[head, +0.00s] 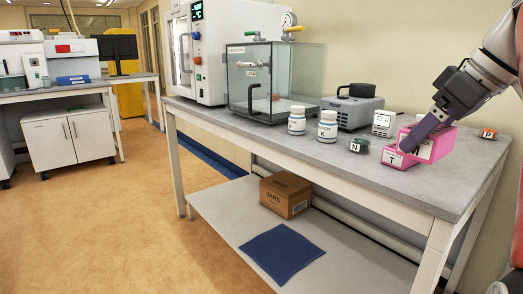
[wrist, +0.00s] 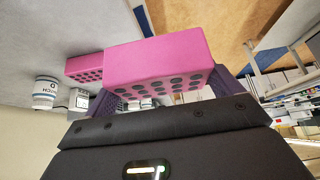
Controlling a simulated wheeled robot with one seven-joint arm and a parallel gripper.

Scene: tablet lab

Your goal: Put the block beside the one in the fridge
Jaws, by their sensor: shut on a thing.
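My gripper (head: 424,134) is shut on a pink block marked M (head: 438,149), held at the right of the bench. The held pink block fills the middle of the wrist view (wrist: 160,62), dotted with dark studs or holes. A second pink block, marked T (head: 394,161), stands on the bench just left of and below the held one. It also shows in the wrist view (wrist: 83,68), left of the held block. A tall white cabinet with a glass door (head: 184,52) and green display stands at the bench's far end; I cannot tell whether it is the fridge. No block shows inside it.
A clear-walled box (head: 245,85) stands mid-bench, a small reddish thing inside. Bare bench lies along the front edge.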

